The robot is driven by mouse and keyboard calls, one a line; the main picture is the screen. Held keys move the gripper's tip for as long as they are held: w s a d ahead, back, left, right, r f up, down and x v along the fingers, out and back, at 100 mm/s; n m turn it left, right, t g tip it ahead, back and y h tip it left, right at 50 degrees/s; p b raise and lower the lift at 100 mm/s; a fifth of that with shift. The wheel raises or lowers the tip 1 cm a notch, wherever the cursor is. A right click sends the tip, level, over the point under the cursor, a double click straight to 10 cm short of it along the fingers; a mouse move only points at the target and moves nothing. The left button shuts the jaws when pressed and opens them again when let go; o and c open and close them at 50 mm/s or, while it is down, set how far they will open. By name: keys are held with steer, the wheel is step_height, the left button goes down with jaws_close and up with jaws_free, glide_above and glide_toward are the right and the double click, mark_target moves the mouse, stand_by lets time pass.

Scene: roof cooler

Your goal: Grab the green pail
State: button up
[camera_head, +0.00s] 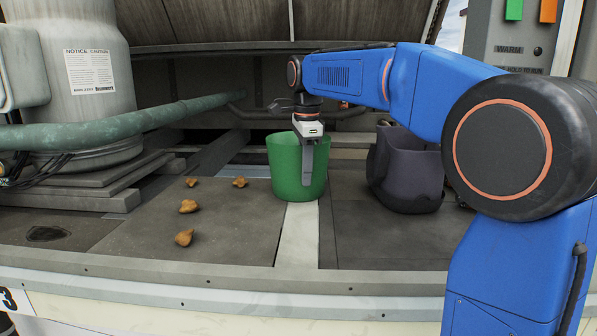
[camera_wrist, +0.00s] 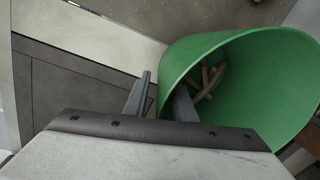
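The green pail (camera_head: 284,165) stands upright on the deck, across the edge of a pale strip. In the wrist view the pail (camera_wrist: 268,85) shows its open mouth, with several brown stick-like pieces (camera_wrist: 207,82) inside. My gripper (camera_head: 308,180) reaches down at the pail's near side, one finger visible in front of its wall. In the wrist view my gripper (camera_wrist: 165,82) straddles the pail's rim, one finger outside and one inside. The fingers stand apart, with a gap showing between the outer finger and the wall. The wall's lower contact is hidden.
A dark grey pail-like container (camera_head: 408,175) stands right of the green pail, close to my arm. Several brown lumps (camera_head: 188,206) lie on the deck at left. A green pipe (camera_head: 110,128) and a metal cylinder (camera_head: 88,75) are at back left.

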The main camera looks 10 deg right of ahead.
jaws_close()
steer(key=shift+r, duration=0.1)
